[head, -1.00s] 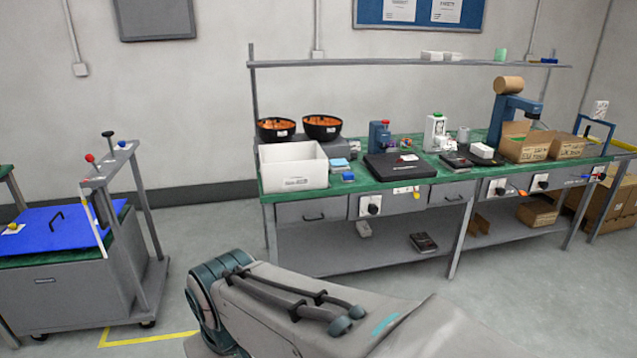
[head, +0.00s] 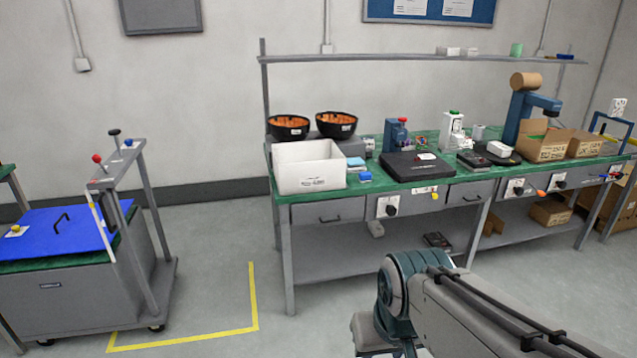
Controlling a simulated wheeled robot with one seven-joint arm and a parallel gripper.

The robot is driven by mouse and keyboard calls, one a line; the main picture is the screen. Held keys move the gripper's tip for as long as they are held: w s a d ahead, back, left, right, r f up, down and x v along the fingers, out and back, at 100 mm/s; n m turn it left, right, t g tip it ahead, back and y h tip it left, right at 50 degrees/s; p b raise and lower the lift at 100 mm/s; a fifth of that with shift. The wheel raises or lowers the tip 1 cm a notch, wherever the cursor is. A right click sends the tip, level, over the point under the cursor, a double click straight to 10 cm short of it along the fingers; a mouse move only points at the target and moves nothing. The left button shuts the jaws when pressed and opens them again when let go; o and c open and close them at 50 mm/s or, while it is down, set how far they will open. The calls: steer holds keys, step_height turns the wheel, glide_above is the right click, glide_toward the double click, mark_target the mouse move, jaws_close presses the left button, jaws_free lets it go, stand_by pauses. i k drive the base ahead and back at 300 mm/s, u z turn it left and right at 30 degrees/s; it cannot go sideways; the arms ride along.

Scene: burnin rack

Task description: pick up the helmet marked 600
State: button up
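Two black, bowl-like shapes with orange insides, which look like upturned helmets, rest at the left back of the green-topped bench in the head view. The left helmet (head: 289,128) and the right helmet (head: 337,125) each carry a small white label on the front. The labels are too small to read, so I cannot tell which is marked 600. They sit side by side on a grey block, behind a white box. My arm reaches in at the lower right, well apart from the bench. My gripper is not in view.
The white box (head: 309,178) stands in front of the helmets at the bench's left end. A dark flat case (head: 417,168) and cardboard boxes (head: 542,147) lie further right. A grey cart (head: 60,295) with a blue top stands left. The floor between is clear.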

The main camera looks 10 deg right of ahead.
mark_target(284, 129)
steer(key=k, duration=0.65)
steer(key=z, duration=0.75)
steer(key=i, duration=1.5)
steer(key=u, duration=0.7)
steer(key=i, duration=1)
steer(key=u, duration=0.25)
